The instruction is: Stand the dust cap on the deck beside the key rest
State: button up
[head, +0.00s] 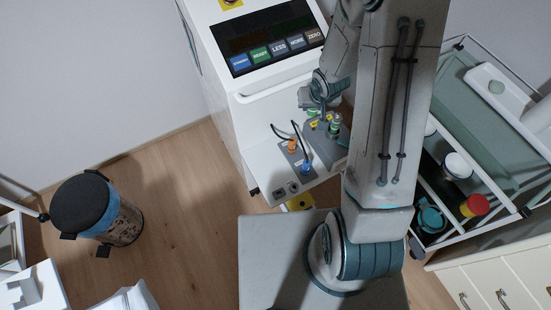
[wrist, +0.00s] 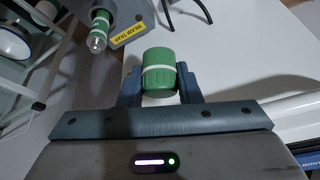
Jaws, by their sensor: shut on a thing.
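My gripper (wrist: 158,82) is shut on a green ribbed cap with a white band (wrist: 158,62), which I take to be the dust cap. It looks upright between the two fingers, above or at the white deck (wrist: 235,55); I cannot tell if it touches. In the head view my gripper (head: 311,107) is small and partly hidden at the deck (head: 268,185), and the cap does not show clearly. I cannot tell which part is the key rest.
A grey block labelled BEAM TRAP (wrist: 128,32) is behind the cap, with a green and white glass-tipped piece (wrist: 100,28). A grey block with orange (head: 293,145) and blue (head: 306,167) plugs and black cables stands on the deck. A trolley (head: 480,130) is at right.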

aim_at(264, 168)
jog(key=z, duration=2.05)
jog(key=k, duration=0.4)
jog(key=u, duration=1.2)
